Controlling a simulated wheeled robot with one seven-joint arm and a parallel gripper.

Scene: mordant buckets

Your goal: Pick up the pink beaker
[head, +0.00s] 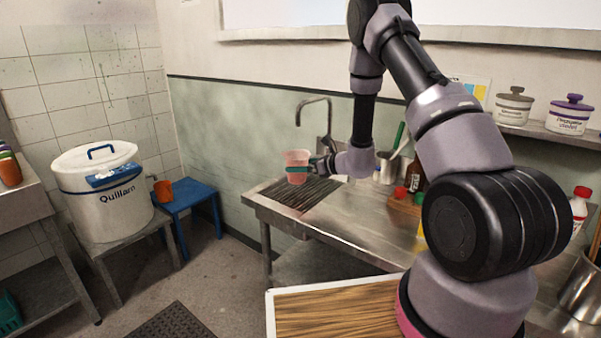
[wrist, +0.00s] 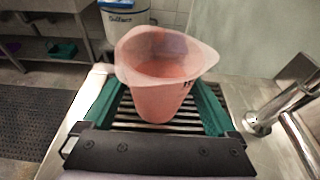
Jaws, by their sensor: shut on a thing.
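The pink beaker (head: 296,159) is in my gripper (head: 298,169), above the dark slatted drainboard (head: 284,199) at the left end of the steel counter. In the wrist view the pink beaker (wrist: 163,80) stands upright between the two green fingers of my gripper (wrist: 160,108), its spout toward the left. The fingers touch it on both sides. The slats show below it, and its base appears clear of them in the head view.
A faucet (head: 316,112) stands right behind the beaker. A brown bottle (head: 416,177) and red-capped containers are on the counter to the right. A white Quillarn bucket (head: 104,192) and a blue stool (head: 185,199) with an orange mug (head: 163,190) stand at left.

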